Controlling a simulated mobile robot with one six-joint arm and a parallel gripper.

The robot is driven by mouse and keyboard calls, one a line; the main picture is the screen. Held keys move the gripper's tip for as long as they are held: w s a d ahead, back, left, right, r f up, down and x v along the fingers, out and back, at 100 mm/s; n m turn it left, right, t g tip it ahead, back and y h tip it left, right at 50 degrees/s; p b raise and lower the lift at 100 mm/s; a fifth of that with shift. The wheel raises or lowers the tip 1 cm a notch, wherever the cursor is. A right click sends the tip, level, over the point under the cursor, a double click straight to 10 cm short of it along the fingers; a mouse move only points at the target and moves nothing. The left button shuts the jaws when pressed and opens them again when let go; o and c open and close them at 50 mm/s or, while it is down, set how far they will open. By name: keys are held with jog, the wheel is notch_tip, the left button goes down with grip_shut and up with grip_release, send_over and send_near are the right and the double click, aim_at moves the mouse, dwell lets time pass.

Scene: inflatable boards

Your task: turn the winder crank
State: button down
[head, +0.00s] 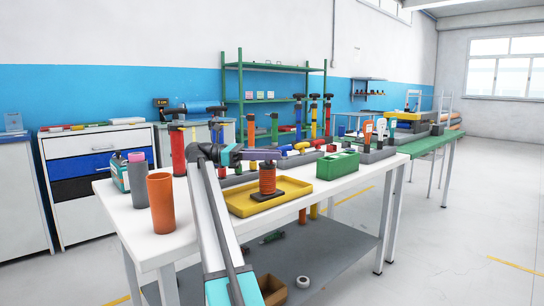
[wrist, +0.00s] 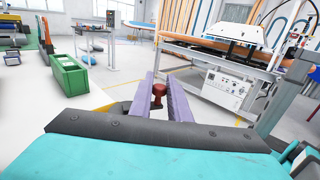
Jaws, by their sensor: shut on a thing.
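The winder (head: 267,182), an orange-wound spool on a dark base, stands in a yellow tray on the white bench in the head view. My gripper (head: 281,153) reaches over it from the left, with its fingers just above the spool's top. In the wrist view, a dark red knob (wrist: 158,90), which looks like the crank's handle, sits between the purple fingers of my gripper (wrist: 161,80). The fingers are shut on it. The crank's arm is hidden behind the fingers and wrist.
The yellow tray (head: 240,206) surrounds the winder. A green box (head: 337,165) stands to its right. An orange cylinder (head: 162,204) and a grey one with a pink top (head: 138,182) stand at the bench's left. Upright pumps and grey trays lie behind.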

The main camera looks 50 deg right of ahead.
jog(key=c, duration=1.7)
grip_release()
jog(key=shift+o, duration=0.2)
jog(key=shift+r, duration=0.1)
jog(key=shift+r+p, duration=0.8)
jog(key=shift+r, duration=0.7)
jog(key=shift+s+a+r, duration=0.1)
jog(key=shift+s+r, duration=0.05)
jog(key=s+a+r+b, duration=0.1)
jog(key=s+a+b, duration=0.8)
jog(key=s, duration=0.3)
jog(key=shift+a+r, duration=0.2)
jog(key=shift+a, duration=0.3)
